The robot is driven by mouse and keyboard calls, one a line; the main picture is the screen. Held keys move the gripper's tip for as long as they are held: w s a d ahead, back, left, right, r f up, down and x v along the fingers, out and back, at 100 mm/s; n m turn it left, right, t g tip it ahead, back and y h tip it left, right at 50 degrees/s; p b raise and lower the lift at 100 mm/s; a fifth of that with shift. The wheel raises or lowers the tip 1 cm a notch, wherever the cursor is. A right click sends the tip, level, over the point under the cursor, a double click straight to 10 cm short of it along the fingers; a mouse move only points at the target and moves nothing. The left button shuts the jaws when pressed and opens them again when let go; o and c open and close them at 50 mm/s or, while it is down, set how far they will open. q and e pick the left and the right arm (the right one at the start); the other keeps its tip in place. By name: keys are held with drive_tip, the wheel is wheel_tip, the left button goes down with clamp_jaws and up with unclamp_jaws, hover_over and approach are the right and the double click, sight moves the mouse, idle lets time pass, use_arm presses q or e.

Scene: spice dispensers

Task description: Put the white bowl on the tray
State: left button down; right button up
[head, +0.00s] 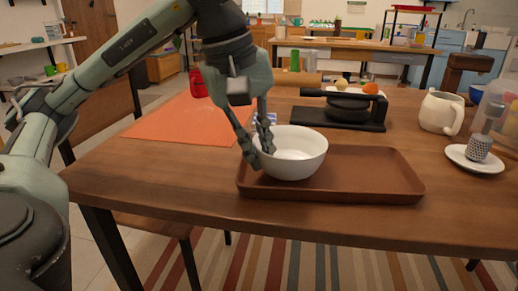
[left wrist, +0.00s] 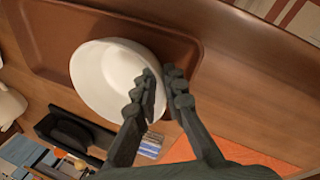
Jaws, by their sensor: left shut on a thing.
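The white bowl (head: 301,153) is upright at the left part of the brown tray (head: 372,178) on the wooden table. My left gripper (head: 259,153) is shut on the bowl's left rim, one finger inside and one outside. The left wrist view also shows the bowl (left wrist: 108,80) over the tray (left wrist: 45,35), with the left gripper (left wrist: 163,88) at its rim. I cannot tell whether the bowl's base touches the tray. My right gripper is not in view.
An orange mat (head: 180,118) lies to the left, with a red object (head: 198,82) behind it. A black press-like device (head: 345,108) stands behind the tray. A cream pitcher (head: 440,112) and a white saucer (head: 474,160) with a grey shaker (head: 478,147) are at the right. The tray's right half is clear.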

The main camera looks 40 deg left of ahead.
use_arm(q)
drive_tip(key=shift+f+b, duration=0.4)
drive_tip(key=shift+f, duration=0.1)
drive_tip(key=c, duration=1.5)
unclamp_jaws()
drive_tip(key=shift+c, duration=0.2)
drive_tip(key=v, duration=1.2)
